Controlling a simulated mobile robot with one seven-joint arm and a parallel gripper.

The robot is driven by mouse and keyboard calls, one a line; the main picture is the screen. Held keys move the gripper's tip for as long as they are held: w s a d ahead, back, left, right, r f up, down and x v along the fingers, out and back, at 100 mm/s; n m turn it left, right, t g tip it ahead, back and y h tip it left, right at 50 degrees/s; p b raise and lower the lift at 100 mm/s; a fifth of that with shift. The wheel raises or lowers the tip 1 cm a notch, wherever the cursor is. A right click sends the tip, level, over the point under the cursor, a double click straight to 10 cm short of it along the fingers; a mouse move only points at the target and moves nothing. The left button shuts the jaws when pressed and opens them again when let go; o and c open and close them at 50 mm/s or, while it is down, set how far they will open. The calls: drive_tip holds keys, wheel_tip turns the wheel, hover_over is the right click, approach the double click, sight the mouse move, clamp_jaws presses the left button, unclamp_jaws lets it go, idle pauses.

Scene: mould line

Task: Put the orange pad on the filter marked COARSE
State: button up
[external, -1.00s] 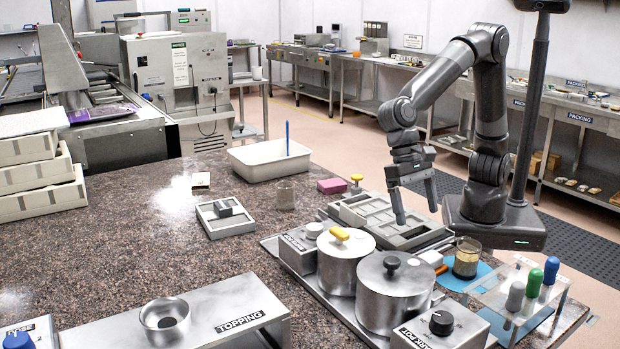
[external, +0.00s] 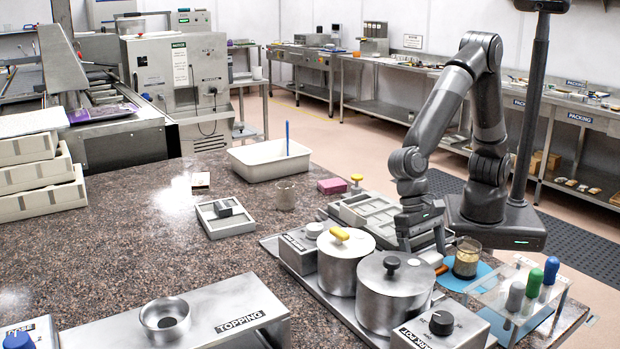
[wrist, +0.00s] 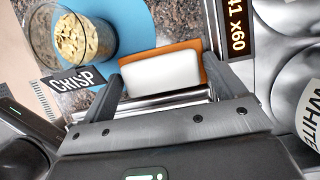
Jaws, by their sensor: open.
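An orange piece (wrist: 190,50) with a white block (wrist: 160,72) on or against it shows in the wrist view, between my fingers; I take the orange piece to be the pad. A small orange part (external: 441,269) also shows in the external view, beside the pots, partly hidden by my gripper. My gripper (external: 422,247) points down and is open there. In the wrist view my gripper (wrist: 162,80) has a finger on either side of the white block; I cannot tell whether they touch it. I cannot read a COARSE mark in any view, so I cannot pick out that filter.
A glass of flakes (wrist: 85,38) stands on a blue mat (wrist: 133,22) by a CRISP label (wrist: 75,77). Two lidded steel pots (external: 392,290) stand close to my gripper. A grey compartment tray (external: 375,217) lies behind. A clear rack (external: 520,290) stands at right.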

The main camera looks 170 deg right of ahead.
drive_tip(key=c, duration=0.8)
drive_tip(key=shift+c, duration=0.2)
